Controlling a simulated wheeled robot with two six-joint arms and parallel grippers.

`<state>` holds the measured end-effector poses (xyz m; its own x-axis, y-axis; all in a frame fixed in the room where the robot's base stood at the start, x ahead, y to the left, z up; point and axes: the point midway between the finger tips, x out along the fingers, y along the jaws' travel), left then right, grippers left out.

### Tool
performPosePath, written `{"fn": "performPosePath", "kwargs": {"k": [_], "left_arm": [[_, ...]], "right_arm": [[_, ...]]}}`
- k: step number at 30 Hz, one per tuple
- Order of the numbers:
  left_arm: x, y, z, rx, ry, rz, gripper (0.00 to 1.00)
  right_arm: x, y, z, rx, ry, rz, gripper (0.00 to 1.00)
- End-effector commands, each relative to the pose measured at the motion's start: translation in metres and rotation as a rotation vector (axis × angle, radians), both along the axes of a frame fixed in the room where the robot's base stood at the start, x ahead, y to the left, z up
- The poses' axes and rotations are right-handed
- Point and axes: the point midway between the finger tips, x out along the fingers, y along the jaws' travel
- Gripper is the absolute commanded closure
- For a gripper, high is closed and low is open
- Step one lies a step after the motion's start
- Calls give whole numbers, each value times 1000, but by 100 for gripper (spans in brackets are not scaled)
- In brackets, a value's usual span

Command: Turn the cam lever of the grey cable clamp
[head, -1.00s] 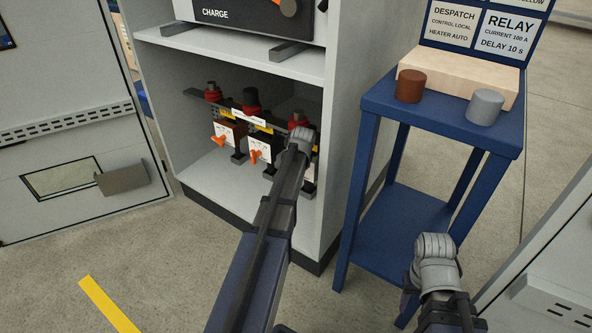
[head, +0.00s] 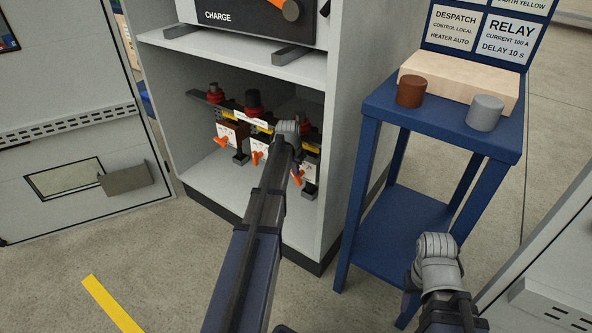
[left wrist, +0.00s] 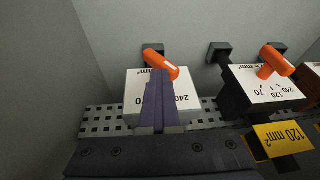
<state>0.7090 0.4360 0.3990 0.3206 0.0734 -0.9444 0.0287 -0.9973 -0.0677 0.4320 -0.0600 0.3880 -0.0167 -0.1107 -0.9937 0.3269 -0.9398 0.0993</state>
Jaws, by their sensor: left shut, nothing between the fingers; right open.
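The grey cable clamp stands rightmost of three clamps in the open cabinet bay in the head view, partly behind my left arm. Its orange cam lever (head: 297,179) shows below my wrist.
The black clamp (left wrist: 262,92) with its orange lever (left wrist: 276,62) stands close beside the grey one; a brown clamp (head: 231,132) is further along. The shelf (head: 235,52) is above, the cabinet's side wall (head: 350,110) to the right. A blue table (head: 385,105) stands outside.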

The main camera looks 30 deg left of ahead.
Motion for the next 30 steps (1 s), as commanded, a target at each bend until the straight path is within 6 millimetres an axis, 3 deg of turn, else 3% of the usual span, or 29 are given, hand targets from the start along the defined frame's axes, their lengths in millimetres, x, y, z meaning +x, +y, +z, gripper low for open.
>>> {"fn": "performPosePath", "kwargs": {"k": [8, 18, 30], "left_arm": [[1, 8, 0, -34, 4, 4, 100], [3, 21, -2, -237, 18, 3, 100], [2, 29, -5, -242, 18, 1, 100]], "right_arm": [[0, 0, 1, 0, 0, 0, 50], [0, 0, -3, 0, 0, 0, 50], [0, 0, -6, 0, 0, 0, 50]]}}
